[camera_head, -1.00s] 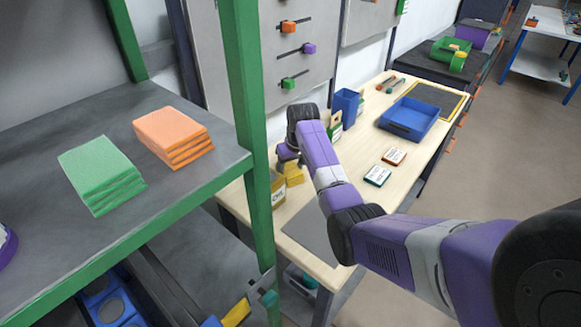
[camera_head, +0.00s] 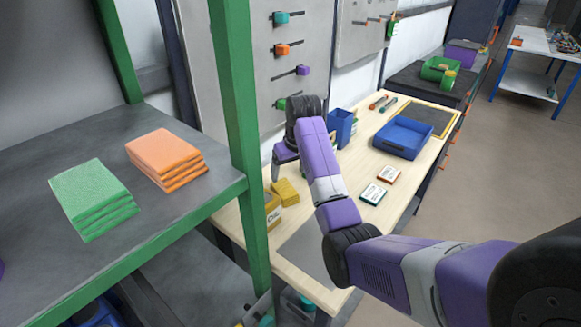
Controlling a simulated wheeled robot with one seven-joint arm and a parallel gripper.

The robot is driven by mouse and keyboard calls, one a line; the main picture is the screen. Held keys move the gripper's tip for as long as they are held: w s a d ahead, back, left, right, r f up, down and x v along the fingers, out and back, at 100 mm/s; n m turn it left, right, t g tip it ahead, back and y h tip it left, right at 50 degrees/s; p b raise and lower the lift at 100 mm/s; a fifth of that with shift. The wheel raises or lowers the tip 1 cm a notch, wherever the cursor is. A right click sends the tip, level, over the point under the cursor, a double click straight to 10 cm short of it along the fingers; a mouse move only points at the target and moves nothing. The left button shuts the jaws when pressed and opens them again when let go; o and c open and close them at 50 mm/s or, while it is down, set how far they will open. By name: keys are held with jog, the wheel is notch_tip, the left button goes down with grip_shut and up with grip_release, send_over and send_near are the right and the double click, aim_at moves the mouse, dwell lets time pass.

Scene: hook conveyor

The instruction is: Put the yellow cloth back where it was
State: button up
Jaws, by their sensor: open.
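The yellow cloth (camera_head: 287,191), a small folded yellow pad, lies on the wooden workbench (camera_head: 345,240), beside a yellow oil can (camera_head: 272,209). My gripper (camera_head: 278,172) is open just above and slightly left of the cloth, with a small gap showing between them. The fingertips are small and partly hidden by my own wrist. On the grey shelf (camera_head: 190,222) at left lie a stack of green cloths (camera_head: 92,197) and a stack of orange cloths (camera_head: 165,157).
A green shelf post (camera_head: 236,110) stands between the shelf and the bench. A blue bin (camera_head: 340,127), a blue tray (camera_head: 403,138) and two small boxes (camera_head: 388,174), (camera_head: 373,194) stand on the bench. A grey mat (camera_head: 308,250) at the bench's near end is bare.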

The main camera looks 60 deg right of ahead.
jog(key=shift+v, duration=1.5)
jog(key=shift+s+f, duration=0.1)
